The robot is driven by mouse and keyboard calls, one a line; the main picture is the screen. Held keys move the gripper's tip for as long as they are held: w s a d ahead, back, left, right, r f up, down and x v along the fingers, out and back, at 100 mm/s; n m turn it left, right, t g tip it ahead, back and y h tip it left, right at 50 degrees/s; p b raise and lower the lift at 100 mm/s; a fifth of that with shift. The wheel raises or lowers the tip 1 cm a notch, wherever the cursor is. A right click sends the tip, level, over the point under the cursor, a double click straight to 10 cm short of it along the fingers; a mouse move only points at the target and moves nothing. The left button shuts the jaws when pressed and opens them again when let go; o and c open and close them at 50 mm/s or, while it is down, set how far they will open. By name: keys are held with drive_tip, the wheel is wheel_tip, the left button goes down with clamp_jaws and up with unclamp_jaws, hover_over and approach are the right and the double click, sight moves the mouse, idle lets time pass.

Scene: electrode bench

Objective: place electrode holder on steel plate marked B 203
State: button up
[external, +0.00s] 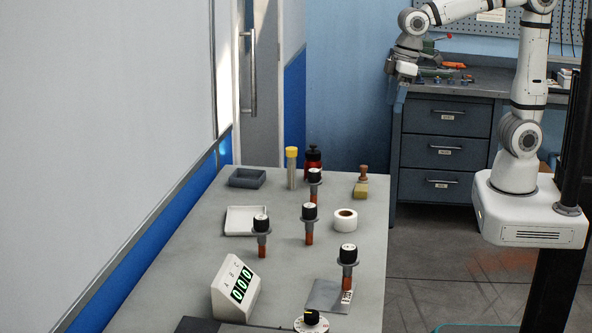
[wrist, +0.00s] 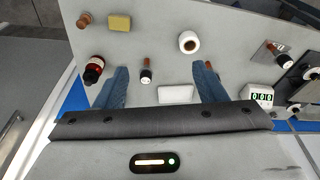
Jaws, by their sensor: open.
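Several electrode holders with black caps, grey collars and copper-coloured ends stand on the bench: far (external: 314,183), middle (external: 309,214), left (external: 261,230) and near right (external: 347,262). The near-right one stands on the steel plate (external: 323,293); the plate's label is too small to read. In the wrist view that plate (wrist: 264,53) and its holder (wrist: 284,61) are at the right. My gripper (external: 399,98) is raised beyond the bench's far right corner. It is open and empty; in the wrist view the far holder (wrist: 146,72) shows between its blue fingers (wrist: 160,66), apart from them.
A tape roll (external: 345,220), a white tray (external: 240,222), a grey tray (external: 247,178), a yellow-capped tube (external: 291,170), a red bottle (external: 313,164) and a yellow block (external: 360,191) stand around the holders. A display box (external: 236,288) is at the near left.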

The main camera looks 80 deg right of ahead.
drive_tip(key=s+d+f+m+t, duration=0.1)
drive_tip(key=s+d+f, duration=0.3)
drive_tip(key=s+d, duration=0.5)
drive_tip(key=s+m, duration=0.1)
drive_tip(key=s, duration=0.3)
drive_tip(key=shift+s+d+f+m+h, duration=0.2)
drive_tip(key=shift+d+m+h, duration=0.1)
drive_tip(key=shift+d+m, duration=0.1)
